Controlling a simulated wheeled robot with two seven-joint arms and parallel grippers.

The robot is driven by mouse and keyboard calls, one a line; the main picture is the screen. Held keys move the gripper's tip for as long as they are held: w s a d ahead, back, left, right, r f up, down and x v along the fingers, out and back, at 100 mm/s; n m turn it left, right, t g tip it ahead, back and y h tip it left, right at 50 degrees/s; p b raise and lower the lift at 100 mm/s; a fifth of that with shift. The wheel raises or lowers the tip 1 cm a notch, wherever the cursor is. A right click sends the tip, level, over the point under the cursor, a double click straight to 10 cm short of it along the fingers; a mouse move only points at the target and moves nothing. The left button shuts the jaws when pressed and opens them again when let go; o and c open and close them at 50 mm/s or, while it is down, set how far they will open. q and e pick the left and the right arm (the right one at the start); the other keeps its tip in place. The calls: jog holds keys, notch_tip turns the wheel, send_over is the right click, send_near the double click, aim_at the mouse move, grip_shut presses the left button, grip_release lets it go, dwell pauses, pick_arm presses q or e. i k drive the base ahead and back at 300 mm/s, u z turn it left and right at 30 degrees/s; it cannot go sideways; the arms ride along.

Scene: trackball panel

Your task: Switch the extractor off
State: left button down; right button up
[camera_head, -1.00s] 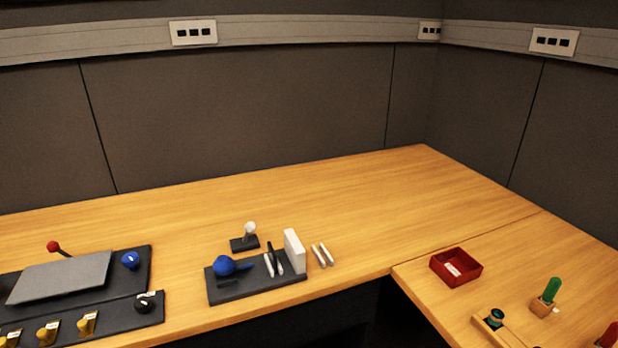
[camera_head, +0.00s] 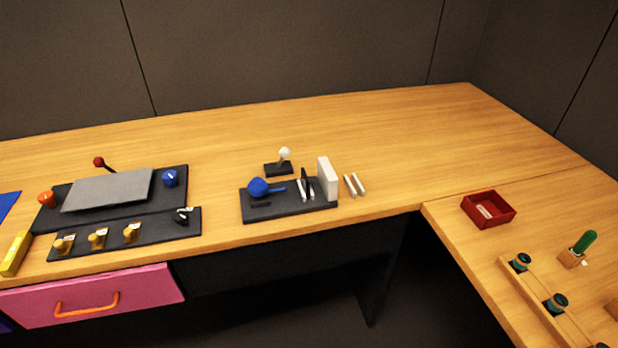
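No control in view has a label I can read, so I cannot tell which one is the extractor's. A low dark switch panel (camera_head: 155,230) at the left front of the desk carries several yellow switches (camera_head: 97,238) with small tags and a black knob (camera_head: 183,215) with a pale tag. Behind it a dark panel (camera_head: 120,212) holds a grey sloped plate (camera_head: 108,190), a blue knob (camera_head: 170,178), an orange-red knob (camera_head: 46,199) and a red-ball lever (camera_head: 100,162). Neither of my grippers is in view.
A dark tray (camera_head: 290,208) with a blue ball-shaped object (camera_head: 258,187), pens and a white block (camera_head: 327,178) stands mid-desk. A white-topped stick (camera_head: 284,154) is behind it. A pink drawer (camera_head: 140,291) is below the panels. A red box (camera_head: 488,208) sits right. The desk's back is clear.

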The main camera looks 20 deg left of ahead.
aim_at(284, 152)
jog(key=k, duration=1.3)
jog(key=u, duration=0.7)
jog(key=i, duration=1.5)
jog(key=z, duration=0.8)
